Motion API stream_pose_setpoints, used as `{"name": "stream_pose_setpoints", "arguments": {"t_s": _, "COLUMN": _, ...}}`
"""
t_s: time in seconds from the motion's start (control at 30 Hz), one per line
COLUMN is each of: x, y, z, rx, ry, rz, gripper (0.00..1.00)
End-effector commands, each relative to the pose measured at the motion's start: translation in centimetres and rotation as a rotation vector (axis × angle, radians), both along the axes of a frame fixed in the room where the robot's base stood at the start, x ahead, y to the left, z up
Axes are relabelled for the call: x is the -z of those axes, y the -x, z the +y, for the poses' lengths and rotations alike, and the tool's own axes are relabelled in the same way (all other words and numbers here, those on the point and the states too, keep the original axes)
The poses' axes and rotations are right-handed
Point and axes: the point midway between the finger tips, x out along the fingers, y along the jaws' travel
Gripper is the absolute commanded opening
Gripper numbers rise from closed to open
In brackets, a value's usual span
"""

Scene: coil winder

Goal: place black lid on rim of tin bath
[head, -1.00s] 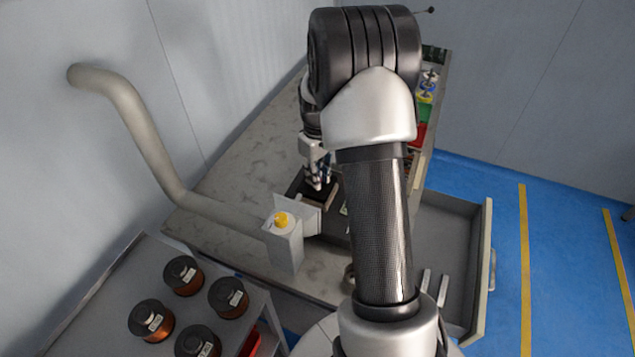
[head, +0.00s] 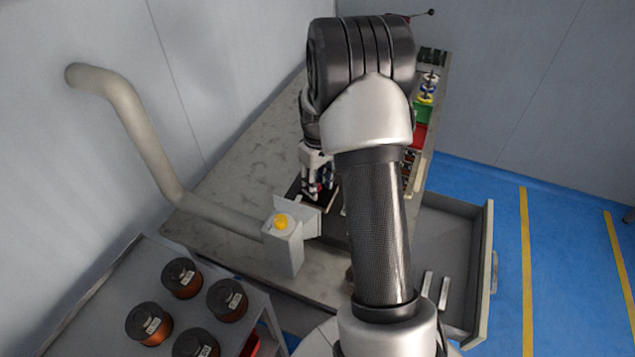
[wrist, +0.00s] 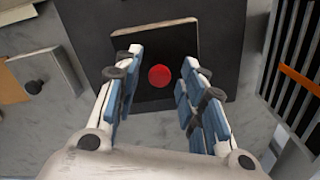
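The black lid (wrist: 150,48) is a dark square plate with a round red knob (wrist: 159,76), below my gripper in the wrist view. A light tan edge, which looks like the tin bath's rim (wrist: 135,26), shows along the lid's far side.
A slotted black rack (wrist: 295,60) is at the right in the wrist view. An open drawer (head: 455,235) juts out right. Copper spools (head: 182,278) sit on the cart.

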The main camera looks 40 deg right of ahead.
Motion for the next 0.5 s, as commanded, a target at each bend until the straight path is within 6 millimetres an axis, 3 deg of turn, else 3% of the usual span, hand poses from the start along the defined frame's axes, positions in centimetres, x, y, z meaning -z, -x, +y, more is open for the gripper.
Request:
{"name": "stream_pose_setpoints", "arguments": {"t_s": 0.27, "x": -1.4, "y": -0.1, "z": 0.0, "rx": 0.000, "ry": 0.001, "rz": -0.002, "gripper": 0.37}}
{"name": "stream_pose_setpoints", "arguments": {"t_s": 0.5, "x": -6.4, "y": -0.1, "z": 0.0, "rx": 0.000, "ry": 0.002, "rz": -0.003, "gripper": 0.37}}
